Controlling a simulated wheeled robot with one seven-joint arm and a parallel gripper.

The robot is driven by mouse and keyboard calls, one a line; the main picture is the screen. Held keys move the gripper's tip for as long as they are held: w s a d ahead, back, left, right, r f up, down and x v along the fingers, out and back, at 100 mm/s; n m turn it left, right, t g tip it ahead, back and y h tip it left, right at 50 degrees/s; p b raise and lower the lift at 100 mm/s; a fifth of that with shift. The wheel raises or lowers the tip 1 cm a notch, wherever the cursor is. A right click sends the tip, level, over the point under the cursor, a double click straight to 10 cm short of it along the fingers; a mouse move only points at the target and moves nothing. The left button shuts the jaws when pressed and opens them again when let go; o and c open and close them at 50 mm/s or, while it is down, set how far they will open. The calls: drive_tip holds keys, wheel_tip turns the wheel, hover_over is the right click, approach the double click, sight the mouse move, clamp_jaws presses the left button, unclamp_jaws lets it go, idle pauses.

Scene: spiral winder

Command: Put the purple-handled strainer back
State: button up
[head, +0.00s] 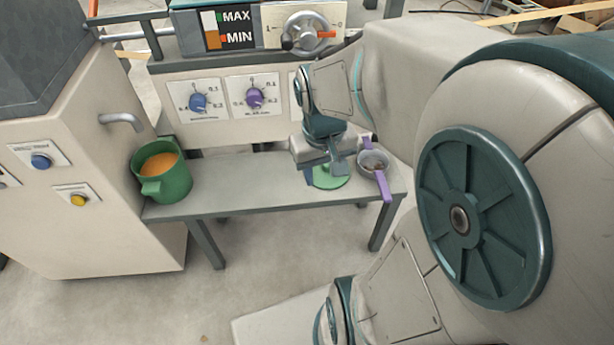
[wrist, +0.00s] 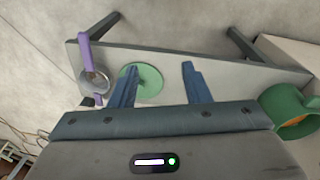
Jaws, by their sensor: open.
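The purple-handled strainer (head: 373,161) lies at the right end of the grey bench (head: 240,185), its purple handle pointing toward the front edge. In the wrist view, the strainer (wrist: 96,80) is at the left, outside my fingers. My gripper (head: 324,174) is open and empty over the bench, to the left of the strainer. In the wrist view, my gripper (wrist: 160,75) has its two blue fingers spread apart. A flat green disc (head: 332,180) lies on the bench beneath the gripper. In the wrist view, the left finger partly covers the disc (wrist: 150,82).
A green mug (head: 176,182) with orange contents stands at the bench's left end, beside a beige cabinet (head: 90,210) with a spout (head: 122,120). A machine panel with dials (head: 198,102) rises behind. The bench middle is clear between mug and gripper.

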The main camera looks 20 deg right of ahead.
drive_tip(key=shift+n+t+y, duration=0.3)
drive_tip(key=shift+y, duration=0.1)
drive_tip(key=s+a, duration=0.1)
drive_tip(key=a, duration=0.1)
drive_tip(key=s+a+r, duration=0.1)
drive_tip(key=s+a, duration=0.1)
drive_tip(key=shift+s, duration=0.25)
